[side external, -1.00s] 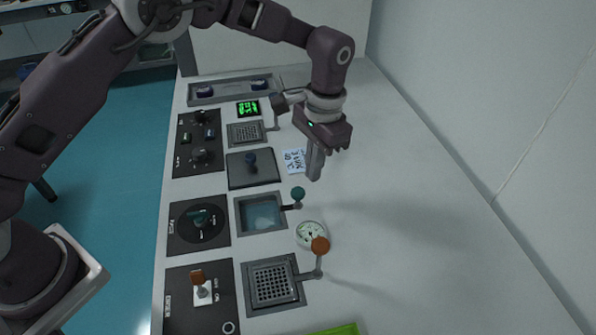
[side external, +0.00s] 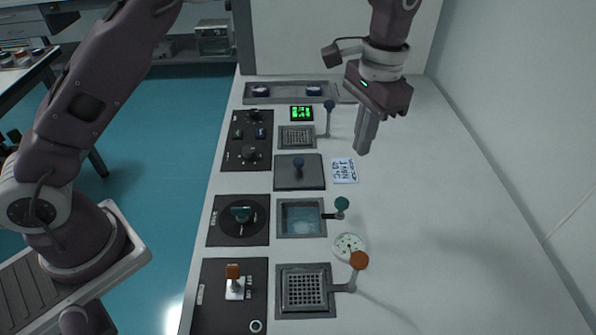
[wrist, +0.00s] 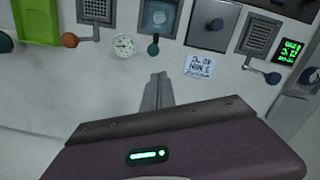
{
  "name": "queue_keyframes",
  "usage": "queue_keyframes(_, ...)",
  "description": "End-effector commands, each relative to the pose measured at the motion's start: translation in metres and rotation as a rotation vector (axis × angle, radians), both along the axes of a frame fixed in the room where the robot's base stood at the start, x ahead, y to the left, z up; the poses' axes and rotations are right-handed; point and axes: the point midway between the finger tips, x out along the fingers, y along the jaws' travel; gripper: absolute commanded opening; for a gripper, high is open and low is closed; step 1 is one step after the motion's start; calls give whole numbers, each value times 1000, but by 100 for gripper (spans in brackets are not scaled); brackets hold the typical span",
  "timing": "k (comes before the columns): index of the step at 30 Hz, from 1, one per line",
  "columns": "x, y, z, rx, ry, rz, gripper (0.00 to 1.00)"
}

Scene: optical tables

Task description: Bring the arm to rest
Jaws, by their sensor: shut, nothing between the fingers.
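My gripper (side external: 364,148) hangs above the white table (side external: 440,240), over the right side of the row of devices. Its fingers are shut together with nothing between them. In the wrist view the shut fingers (wrist: 157,90) point toward the printed white label (wrist: 201,66) and the green-knobbed lever (wrist: 153,48), apart from both. The label also shows in the side view (side external: 344,170), below and left of the fingertips.
Levers with an orange knob (side external: 358,260), a green knob (side external: 341,203) and a blue knob (side external: 329,105) stand up beside their panels. A round dial (side external: 349,246) lies between two levers. A green display (side external: 301,113) is at the back. The table's right side is clear.

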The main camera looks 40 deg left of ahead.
Motion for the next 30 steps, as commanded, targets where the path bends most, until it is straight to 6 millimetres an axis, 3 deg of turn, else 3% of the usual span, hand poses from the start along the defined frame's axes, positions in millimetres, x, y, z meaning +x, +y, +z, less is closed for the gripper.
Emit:
queue_keyframes(1,-9,16,31,-15,-38,28,0)
queue_keyframes(4,-46,55,90,-46,-130,97,0)
queue_keyframes(6,-81,81,120,-65,-197,146,0)
queue_keyframes(9,-140,113,145,-86,-294,212,0)
queue_keyframes(12,-200,136,148,-99,-390,273,0)
queue_keyframes(15,-248,150,135,-104,-469,322,0)
queue_keyframes(18,-277,157,118,-105,-520,354,0)
queue_keyframes(22,-291,159,107,-104,-548,370,0)
queue_keyframes(30,-292,160,106,-104,-547,371,0)
